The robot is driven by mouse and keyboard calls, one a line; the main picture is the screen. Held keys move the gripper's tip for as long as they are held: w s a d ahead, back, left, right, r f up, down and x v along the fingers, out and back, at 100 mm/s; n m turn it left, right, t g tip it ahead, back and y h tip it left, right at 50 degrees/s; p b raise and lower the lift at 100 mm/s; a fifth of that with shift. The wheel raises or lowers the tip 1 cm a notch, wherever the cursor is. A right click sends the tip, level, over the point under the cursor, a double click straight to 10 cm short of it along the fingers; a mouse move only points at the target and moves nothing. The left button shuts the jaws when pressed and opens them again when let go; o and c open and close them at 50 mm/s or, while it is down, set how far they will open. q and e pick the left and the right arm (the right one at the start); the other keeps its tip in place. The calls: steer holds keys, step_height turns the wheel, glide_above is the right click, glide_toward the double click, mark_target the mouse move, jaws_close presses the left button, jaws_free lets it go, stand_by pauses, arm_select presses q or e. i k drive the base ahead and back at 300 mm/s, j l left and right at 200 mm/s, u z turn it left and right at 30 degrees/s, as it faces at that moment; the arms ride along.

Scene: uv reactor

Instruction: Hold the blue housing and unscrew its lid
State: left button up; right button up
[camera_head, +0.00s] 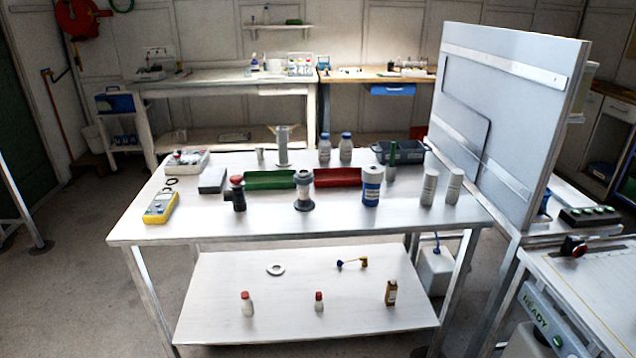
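A blue cylindrical housing (371,188) stands upright on the white table (270,231), right of the middle. A pale grey-white lid (373,171) sits on top of it. A lighter band runs around its side. Neither of my grippers is in view, and nothing touches the housing.
A red tray (337,177) lies behind and left of the housing, and a green tray (270,180) lies further left. A grey fitting (304,192) stands between them. Two light cylinders (429,188) stand to the right. The table's front strip is clear.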

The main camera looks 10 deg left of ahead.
mark_target(371, 193)
steer(key=j+z, duration=0.15)
steer(key=z, duration=0.45)
steer(key=j+z, duration=0.3)
steer(key=j, duration=0.3)
steer(key=j+z, duration=0.35)
steer(key=j, duration=0.9)
steer(key=k+j, duration=0.15)
steer(key=j, duration=0.45)
steer(key=i+z, duration=0.05)
